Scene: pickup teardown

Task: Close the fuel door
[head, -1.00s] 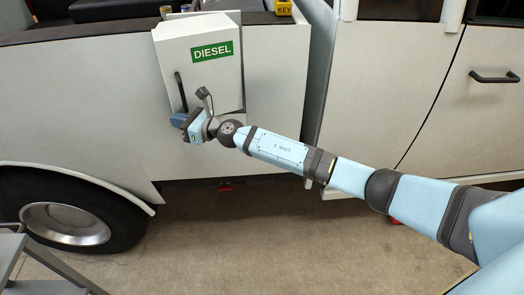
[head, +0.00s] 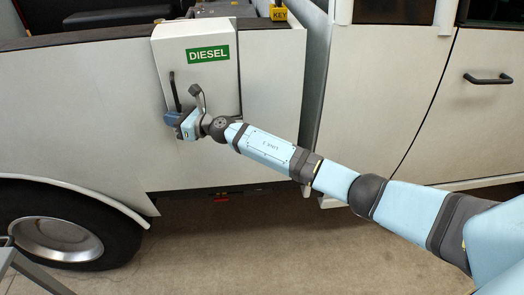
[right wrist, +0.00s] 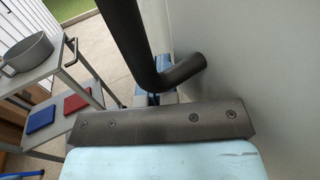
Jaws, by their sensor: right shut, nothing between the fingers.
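The fuel door (head: 212,82) is a white panel with a green DIESEL label, on the pale side of the pickup in the head view. My right gripper (head: 173,119) is shut and empty, at the lower end of the handle by the door's lower left corner. Contact is unclear. My left gripper is not in view.
The rear wheel (head: 55,240) is at lower left. A yellow KEY tag (head: 278,13) is on the bed's edge. A grey cart (right wrist: 65,75) with a pot (right wrist: 27,52) stands left in the wrist view. The floor below the truck is mostly clear.

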